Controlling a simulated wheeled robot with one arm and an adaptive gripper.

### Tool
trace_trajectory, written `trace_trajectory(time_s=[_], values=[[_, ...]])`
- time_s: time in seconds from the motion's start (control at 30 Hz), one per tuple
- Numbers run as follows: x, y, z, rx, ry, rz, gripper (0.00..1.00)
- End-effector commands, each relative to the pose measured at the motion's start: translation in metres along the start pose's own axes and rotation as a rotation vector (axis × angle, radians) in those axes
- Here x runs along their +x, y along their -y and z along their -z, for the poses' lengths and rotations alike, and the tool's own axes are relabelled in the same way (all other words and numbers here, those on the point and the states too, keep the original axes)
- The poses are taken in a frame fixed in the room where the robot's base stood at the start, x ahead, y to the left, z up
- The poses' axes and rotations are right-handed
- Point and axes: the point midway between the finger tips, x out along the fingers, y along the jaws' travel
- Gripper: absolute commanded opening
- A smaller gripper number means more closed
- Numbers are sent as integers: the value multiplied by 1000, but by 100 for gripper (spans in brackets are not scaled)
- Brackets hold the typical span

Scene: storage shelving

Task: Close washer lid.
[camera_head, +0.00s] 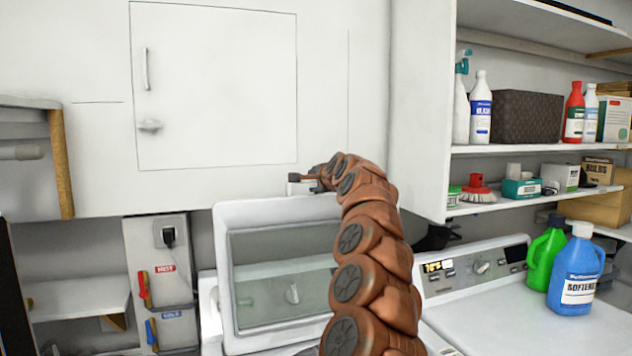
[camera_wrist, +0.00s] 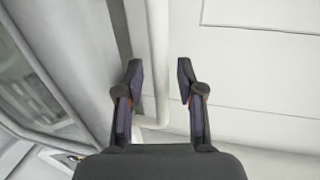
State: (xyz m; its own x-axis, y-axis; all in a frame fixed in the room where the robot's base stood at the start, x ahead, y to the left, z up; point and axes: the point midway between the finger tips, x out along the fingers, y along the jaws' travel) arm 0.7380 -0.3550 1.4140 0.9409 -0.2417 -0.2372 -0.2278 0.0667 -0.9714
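The washer lid (camera_head: 222,275) stands raised, a white frame around a glass window, left of the middle in the head view. A pale framed panel with a grey pane, apparently the lid (camera_wrist: 75,80), shows at the left in the wrist view. My gripper (camera_head: 300,183) is at the lid's top edge in the head view; I cannot tell whether it touches. In the wrist view my gripper (camera_wrist: 158,76) is open, its two fingers apart with nothing held. A pale strip runs behind the gap between them. My arm hides the lid's right side and part of the washer.
A white wall cabinet (camera_head: 215,90) hangs behind and above the lid. At right, a white machine with a control panel (camera_head: 475,268) carries a blue softener bottle (camera_head: 577,272) and a green bottle (camera_head: 544,255). Shelves (camera_head: 540,147) with bottles and boxes are above it.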

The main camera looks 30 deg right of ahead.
Motion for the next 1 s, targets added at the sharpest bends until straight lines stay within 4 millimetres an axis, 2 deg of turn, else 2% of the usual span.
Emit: trace_trajectory(time_s=[0.03, 0.33, 1.0], values=[[0, 0, 0, 0, 0, 0, 30], [0, 0, 0, 0, 0, 0, 0], [-2, -2, 0, 1, 0, 4, 0]])
